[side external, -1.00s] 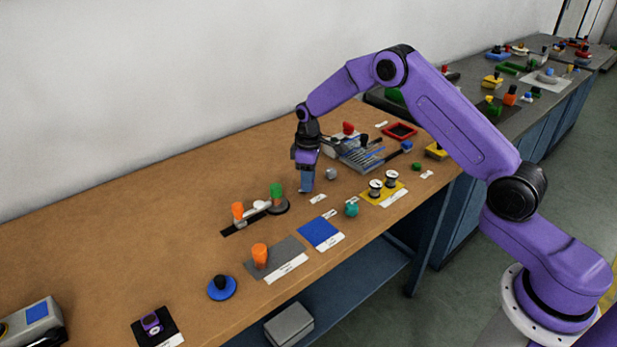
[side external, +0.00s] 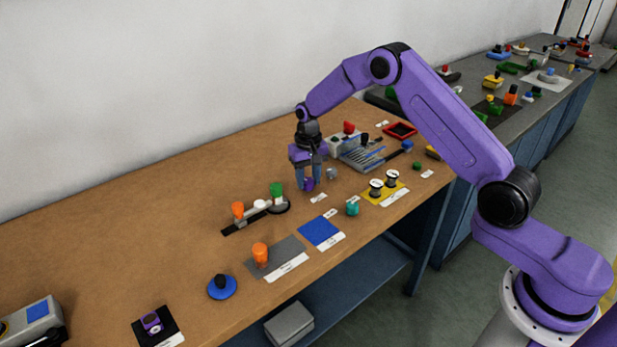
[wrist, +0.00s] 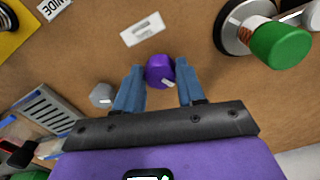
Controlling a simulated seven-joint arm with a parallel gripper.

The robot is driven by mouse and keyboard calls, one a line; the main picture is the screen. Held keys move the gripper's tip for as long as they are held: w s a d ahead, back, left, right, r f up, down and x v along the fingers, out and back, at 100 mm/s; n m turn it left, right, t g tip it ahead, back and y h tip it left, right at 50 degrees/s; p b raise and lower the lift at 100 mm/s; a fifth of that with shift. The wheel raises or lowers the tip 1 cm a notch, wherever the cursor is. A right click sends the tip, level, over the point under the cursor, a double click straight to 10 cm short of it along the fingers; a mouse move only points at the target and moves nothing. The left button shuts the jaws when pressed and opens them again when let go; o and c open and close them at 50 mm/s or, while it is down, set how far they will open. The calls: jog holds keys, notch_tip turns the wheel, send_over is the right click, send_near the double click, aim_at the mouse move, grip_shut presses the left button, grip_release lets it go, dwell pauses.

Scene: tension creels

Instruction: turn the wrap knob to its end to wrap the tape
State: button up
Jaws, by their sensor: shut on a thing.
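A purple knob (wrist: 159,70) with a white pointer mark sits between the two blue fingers of my gripper (wrist: 160,75) in the wrist view. The pointer mark faces toward the lower right there. In the side view the knob (side external: 308,185) shows low between the fingertips of my gripper (side external: 310,182), at the tabletop. My gripper points down and is shut on the knob. A white label (wrist: 142,30) lies just beyond the knob, its text too small to read. I cannot make out any tape being wrapped.
A grey knob (wrist: 102,95) stands close by on the left in the wrist view. A green-topped spool (wrist: 280,43) on a round base is at the upper right. In the side view, a yellow plate (side external: 372,200) carries two spools. Bare table lies left of my gripper.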

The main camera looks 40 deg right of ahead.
aim_at(308, 181)
jog(key=m, duration=0.5)
jog(key=shift+a+m, duration=0.1)
jog(key=shift+m, duration=0.2)
dwell(0.4)
jog(key=o, duration=1)
jog(key=shift+o, duration=0.2)
notch_tip(308, 181, up, 18)
jog(key=shift+f, duration=0.25)
